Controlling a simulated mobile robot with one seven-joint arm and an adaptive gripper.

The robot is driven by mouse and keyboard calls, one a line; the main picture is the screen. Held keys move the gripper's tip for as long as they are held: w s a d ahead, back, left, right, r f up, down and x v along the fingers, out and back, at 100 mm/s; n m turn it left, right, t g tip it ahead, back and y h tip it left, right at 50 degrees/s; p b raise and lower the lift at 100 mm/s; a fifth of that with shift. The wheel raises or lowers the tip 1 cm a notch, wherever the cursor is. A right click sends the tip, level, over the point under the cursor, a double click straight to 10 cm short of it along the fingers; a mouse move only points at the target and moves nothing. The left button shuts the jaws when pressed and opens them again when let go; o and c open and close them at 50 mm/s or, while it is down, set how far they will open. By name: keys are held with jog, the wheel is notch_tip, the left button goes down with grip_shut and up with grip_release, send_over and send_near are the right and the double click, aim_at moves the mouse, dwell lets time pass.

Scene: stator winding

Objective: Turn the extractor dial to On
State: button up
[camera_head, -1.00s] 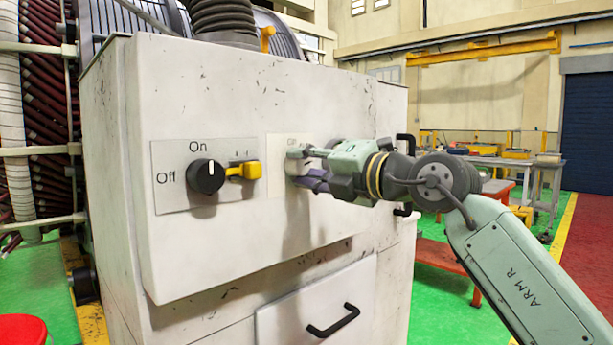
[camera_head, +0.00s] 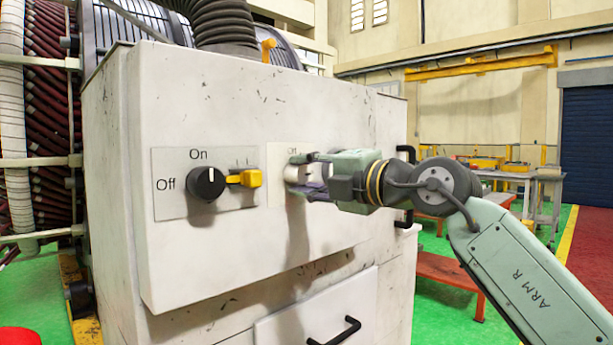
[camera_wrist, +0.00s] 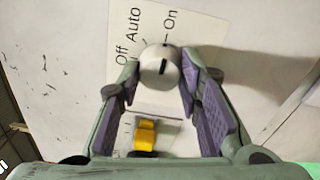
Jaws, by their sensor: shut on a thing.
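A pale round dial (camera_wrist: 160,73) stands on a white panel (camera_wrist: 205,25) marked Off, Auto and On. It also shows in the head view (camera_head: 293,174), partly covered by my fingers. Its dark pointer mark appears lined up with the tick at On. My gripper (camera_wrist: 157,82) is shut on this dial, one finger on each side; it shows in the head view too (camera_head: 303,174). To the left is a black dial (camera_head: 206,184) marked On and Off, its white line pointing up to On.
The dials are on a scuffed white cabinet (camera_head: 240,260). A yellow lever (camera_head: 245,178) sits between them and shows below the dial in the wrist view (camera_wrist: 145,137). A drawer handle (camera_head: 335,331) is below. Workbenches and red stands are behind at the right.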

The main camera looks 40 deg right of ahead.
jog(key=o, duration=1.1)
jog(key=shift+o, duration=0.2)
jog(key=s, duration=0.7)
jog(key=shift+s+d, duration=0.25)
jog(key=shift+s, duration=0.1)
